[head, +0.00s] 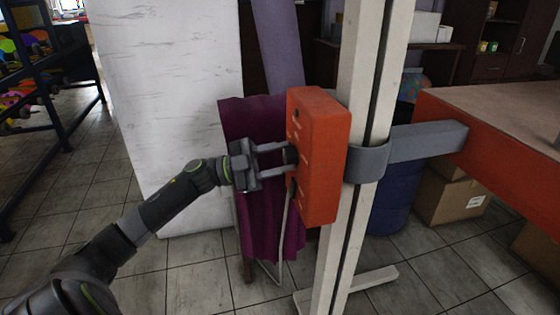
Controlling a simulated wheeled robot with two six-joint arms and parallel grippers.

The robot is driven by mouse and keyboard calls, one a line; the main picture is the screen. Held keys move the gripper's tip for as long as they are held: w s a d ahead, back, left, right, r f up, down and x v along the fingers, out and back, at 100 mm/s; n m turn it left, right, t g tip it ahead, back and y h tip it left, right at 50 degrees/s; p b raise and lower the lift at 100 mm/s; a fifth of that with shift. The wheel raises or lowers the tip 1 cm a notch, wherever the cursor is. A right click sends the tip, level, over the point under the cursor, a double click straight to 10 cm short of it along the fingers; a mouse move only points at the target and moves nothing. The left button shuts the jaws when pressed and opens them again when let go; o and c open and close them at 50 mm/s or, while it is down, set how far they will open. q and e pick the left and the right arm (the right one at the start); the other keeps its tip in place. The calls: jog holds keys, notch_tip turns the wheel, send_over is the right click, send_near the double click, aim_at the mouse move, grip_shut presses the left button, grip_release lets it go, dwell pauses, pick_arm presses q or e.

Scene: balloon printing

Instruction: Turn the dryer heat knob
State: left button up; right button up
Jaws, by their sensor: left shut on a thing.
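An orange control box (324,150) is mounted on a pale upright post (366,70) in the middle of the head view. A dark knob (291,155) sits on the box's left-facing side, with pale marks around it. My left gripper (286,158) reaches in from the left, level with the box, and its two fingers are shut on the knob. The fingers hide much of the knob, so its exact setting is unclear. A small dark spot shows higher on the same face. My right gripper is not in view.
A grey bracket arm (425,143) runs right from the post to an orange table (500,125). Purple cloth (262,190) hangs behind the box. A white panel (170,110) stands at the left. A cardboard box (450,198) and a blue barrel (393,205) stand behind the post.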

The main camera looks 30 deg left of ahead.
pick_arm(q)
jog(key=shift+m, duration=0.4)
jog(key=o, duration=0.8)
jog(key=shift+o, duration=1)
jog(key=shift+s+a, duration=0.1)
jog(key=shift+s+a+f, duration=0.15)
jog(key=shift+a+f, duration=0.1)
jog(key=shift+a, duration=0.05)
jog(key=b+v, duration=0.1)
jog(key=v, duration=1.5)
jog(key=shift+a+r, duration=0.2)
jog(key=shift+a, duration=0.1)
